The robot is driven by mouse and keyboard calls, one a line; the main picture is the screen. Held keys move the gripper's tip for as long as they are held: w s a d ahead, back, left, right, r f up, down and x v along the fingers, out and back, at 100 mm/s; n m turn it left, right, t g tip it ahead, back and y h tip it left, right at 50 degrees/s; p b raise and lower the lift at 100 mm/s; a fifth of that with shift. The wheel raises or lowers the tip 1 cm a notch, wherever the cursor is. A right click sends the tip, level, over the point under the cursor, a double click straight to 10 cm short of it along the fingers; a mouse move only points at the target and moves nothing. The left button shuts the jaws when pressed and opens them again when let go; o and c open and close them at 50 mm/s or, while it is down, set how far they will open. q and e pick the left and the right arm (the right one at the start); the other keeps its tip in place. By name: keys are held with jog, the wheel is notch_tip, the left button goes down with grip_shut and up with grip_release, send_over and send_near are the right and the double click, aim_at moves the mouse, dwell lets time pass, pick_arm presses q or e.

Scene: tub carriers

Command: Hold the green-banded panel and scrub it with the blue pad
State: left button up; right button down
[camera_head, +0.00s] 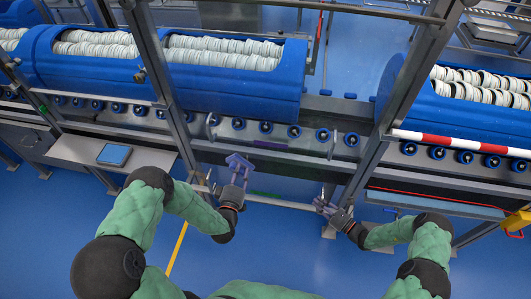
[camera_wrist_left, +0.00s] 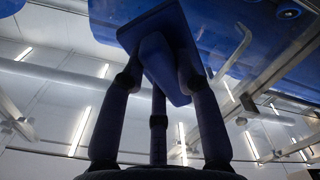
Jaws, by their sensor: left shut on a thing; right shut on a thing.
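My left gripper (camera_head: 239,174) is shut on the blue pad (camera_head: 237,160), which looks purplish in the head view. In the left wrist view the pad (camera_wrist_left: 178,30) is a flat dark-blue plate with a thick grip between my fingers. My right gripper (camera_head: 326,206) is shut, apparently on the right side of the clear panel, whose outline is hard to see. A dark green band (camera_head: 265,194) shows low between the two grippers. The pad is up and left of this band. I cannot tell whether the pad touches the panel.
Blue tubs (camera_head: 235,90) with pale stacked pieces stand behind on a rail with blue rollers (camera_head: 265,127). Grey uprights (camera_head: 387,120) flank the work area. A light-blue square (camera_head: 114,154) lies on a grey shelf (camera_head: 78,149) at left. The blue floor in front is clear.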

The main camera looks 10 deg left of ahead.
pick_arm(q)
jog(key=shift+w, duration=1)
dwell(0.4)
jog(key=shift+d, duration=0.1)
jog(key=shift+s+d, duration=0.1)
jog(key=shift+d, duration=1.8)
jog(key=shift+w+a+r, duration=0.1)
jog(key=shift+w+a, duration=0.1)
jog(key=shift+a, duration=0.9)
jog(key=shift+w+a+r, duration=0.1)
jog(key=shift+w+a, duration=0.1)
jog(key=shift+a, duration=0.85)
jog(key=shift+s+d+f, duration=0.15)
jog(key=shift+s, duration=2.45)
